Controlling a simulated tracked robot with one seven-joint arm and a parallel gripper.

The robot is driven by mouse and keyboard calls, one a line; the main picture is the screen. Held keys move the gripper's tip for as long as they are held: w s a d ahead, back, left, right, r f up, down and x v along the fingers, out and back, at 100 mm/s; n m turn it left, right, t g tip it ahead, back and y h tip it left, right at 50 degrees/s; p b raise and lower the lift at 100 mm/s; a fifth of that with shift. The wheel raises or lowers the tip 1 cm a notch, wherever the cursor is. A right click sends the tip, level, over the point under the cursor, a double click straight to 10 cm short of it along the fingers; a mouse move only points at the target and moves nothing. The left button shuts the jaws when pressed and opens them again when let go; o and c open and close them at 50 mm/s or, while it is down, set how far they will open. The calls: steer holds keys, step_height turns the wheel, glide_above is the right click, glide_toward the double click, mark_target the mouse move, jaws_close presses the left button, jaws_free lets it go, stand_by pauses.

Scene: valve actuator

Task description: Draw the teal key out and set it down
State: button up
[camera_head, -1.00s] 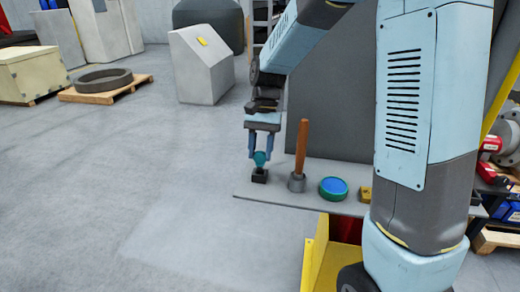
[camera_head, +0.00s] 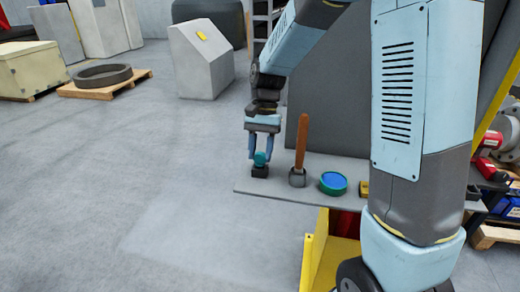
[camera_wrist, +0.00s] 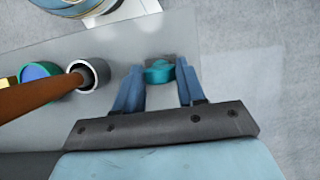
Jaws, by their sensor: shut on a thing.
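The teal key (camera_head: 260,158) stands at the dark block (camera_head: 260,171) on the left end of the grey shelf (camera_head: 290,188). My gripper (camera_head: 261,155) points down over the block, its two blue fingers shut on the key's head. In the wrist view the teal key (camera_wrist: 159,72) sits between the fingertips of my gripper (camera_wrist: 158,78), with part of the dark block (camera_wrist: 160,58) showing behind it. I cannot tell whether the key's lower part is still inside the block.
To the right of the block stand a brown wooden handle (camera_head: 302,140) in a grey cup (camera_head: 297,178) and a round green-and-blue container (camera_head: 333,184). A small yellow item (camera_head: 364,189) lies farther right. A grey panel rises behind the shelf. Open floor (camera_head: 130,190) lies left.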

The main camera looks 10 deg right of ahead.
steer(key=shift+f, duration=0.35)
steer(key=o, duration=1.2)
steer(key=shift+o, duration=0.2)
steer(key=v, duration=1.3)
steer(key=shift+w+r, duration=0.25)
steer(key=shift+r, duration=0.05)
